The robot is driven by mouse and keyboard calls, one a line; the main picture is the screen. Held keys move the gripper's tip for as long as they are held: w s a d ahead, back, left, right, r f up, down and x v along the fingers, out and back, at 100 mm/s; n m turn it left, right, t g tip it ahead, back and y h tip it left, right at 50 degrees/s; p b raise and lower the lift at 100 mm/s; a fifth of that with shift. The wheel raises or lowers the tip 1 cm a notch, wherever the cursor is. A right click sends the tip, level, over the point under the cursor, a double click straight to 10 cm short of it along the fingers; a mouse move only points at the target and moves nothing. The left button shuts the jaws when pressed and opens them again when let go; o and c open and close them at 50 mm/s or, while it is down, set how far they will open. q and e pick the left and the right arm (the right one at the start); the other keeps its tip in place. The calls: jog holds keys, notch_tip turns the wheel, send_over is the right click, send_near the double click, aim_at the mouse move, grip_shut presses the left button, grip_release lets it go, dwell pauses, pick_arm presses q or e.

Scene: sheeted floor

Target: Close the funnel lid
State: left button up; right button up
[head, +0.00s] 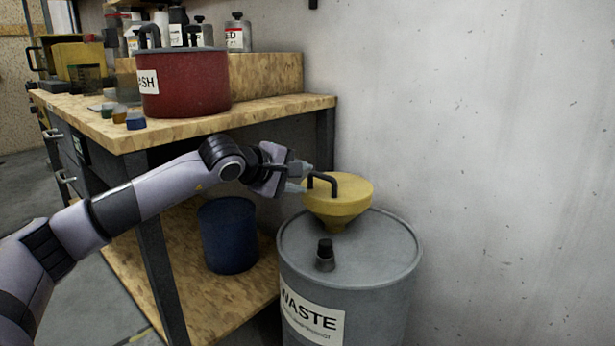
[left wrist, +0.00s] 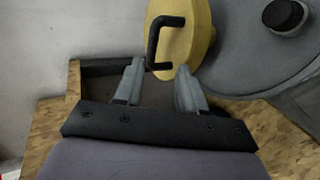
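The yellow funnel (head: 335,222) stands on top of the grey waste drum (head: 400,268). Its yellow lid (head: 352,186) appears to lie flat across the funnel's mouth, with a black bar handle (head: 322,177) on its left side. My left gripper (head: 303,178) is beside that handle, to its left. In the left wrist view the gripper (left wrist: 158,80) has its two fingers apart, with nothing held. The near end of the handle (left wrist: 165,40) shows just beyond and between the fingertips; I cannot tell whether they touch. My right gripper is not in view.
A wooden workbench (head: 100,128) stands left of the drum, carrying a red wash pot (head: 190,85). A blue bin (head: 228,235) sits on its lower shelf. A black cap (head: 325,252) rises from the drum's top. A pale wall (head: 480,120) stands close behind the drum.

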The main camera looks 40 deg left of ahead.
pick_arm(q)
jog(key=shift+v, duration=1.15)
